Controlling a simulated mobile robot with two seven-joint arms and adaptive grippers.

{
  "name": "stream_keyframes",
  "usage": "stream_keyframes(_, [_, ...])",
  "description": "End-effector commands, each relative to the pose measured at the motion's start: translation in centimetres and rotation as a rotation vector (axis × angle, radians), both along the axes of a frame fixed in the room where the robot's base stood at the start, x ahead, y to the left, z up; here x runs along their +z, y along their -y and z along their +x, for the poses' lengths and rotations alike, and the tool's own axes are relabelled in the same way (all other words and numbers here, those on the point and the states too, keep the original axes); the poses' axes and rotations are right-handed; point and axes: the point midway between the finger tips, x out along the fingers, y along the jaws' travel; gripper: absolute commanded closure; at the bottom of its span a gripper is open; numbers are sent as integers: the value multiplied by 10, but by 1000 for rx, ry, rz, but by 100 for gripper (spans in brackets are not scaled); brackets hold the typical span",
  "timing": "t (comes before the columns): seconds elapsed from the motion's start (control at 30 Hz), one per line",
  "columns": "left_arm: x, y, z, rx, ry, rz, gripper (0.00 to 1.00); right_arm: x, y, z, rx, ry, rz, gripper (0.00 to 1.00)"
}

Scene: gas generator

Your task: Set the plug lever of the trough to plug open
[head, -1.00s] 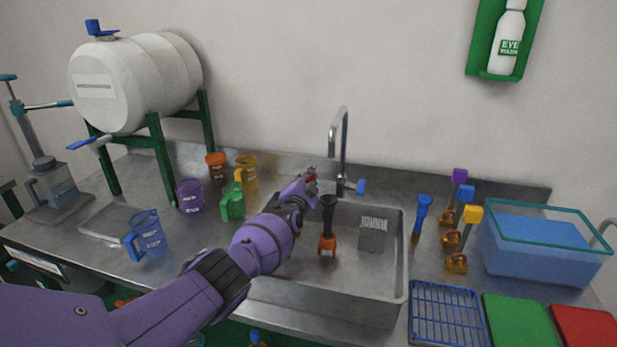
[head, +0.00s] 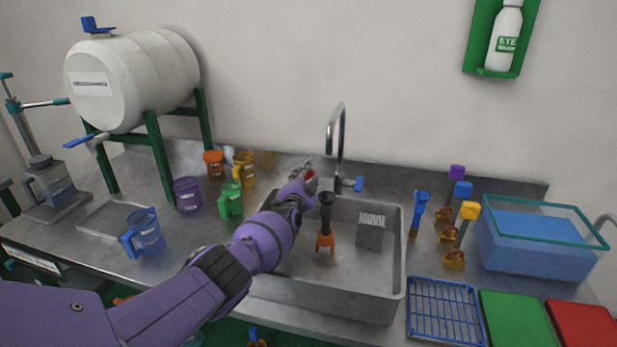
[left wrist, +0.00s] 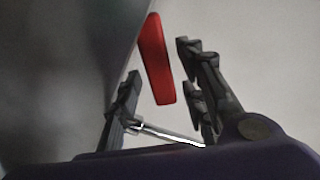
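The sink trough (head: 345,285) is a grey metal basin in the middle of the counter. A red lever (left wrist: 156,60), likely the plug lever, shows in the left wrist view, with its lower end between the finger tips of my left gripper (left wrist: 155,85). The fingers stand apart on either side of it, and I see a gap on both sides. In the head view the red lever (head: 310,174) is a small patch at my left gripper (head: 308,170), by the back left of the trough, mostly hidden. My right gripper is not in view.
A tap (head: 338,145) with a blue handle (head: 358,184) stands just right of my left gripper. A black and orange tool (head: 326,222) and a grey block (head: 370,232) are in the trough. Jugs and cups, including a green jug (head: 231,198), stand to the left.

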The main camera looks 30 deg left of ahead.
Motion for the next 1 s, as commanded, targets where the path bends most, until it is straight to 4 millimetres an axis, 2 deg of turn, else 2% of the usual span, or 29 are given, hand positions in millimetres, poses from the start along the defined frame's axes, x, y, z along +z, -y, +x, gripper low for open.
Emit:
stream_keyframes(0.33, [11,3,1,-1,2,-8,62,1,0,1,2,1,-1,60])
stream_keyframes(1.0, [90,2,1,-2,5,-3,62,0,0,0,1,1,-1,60])
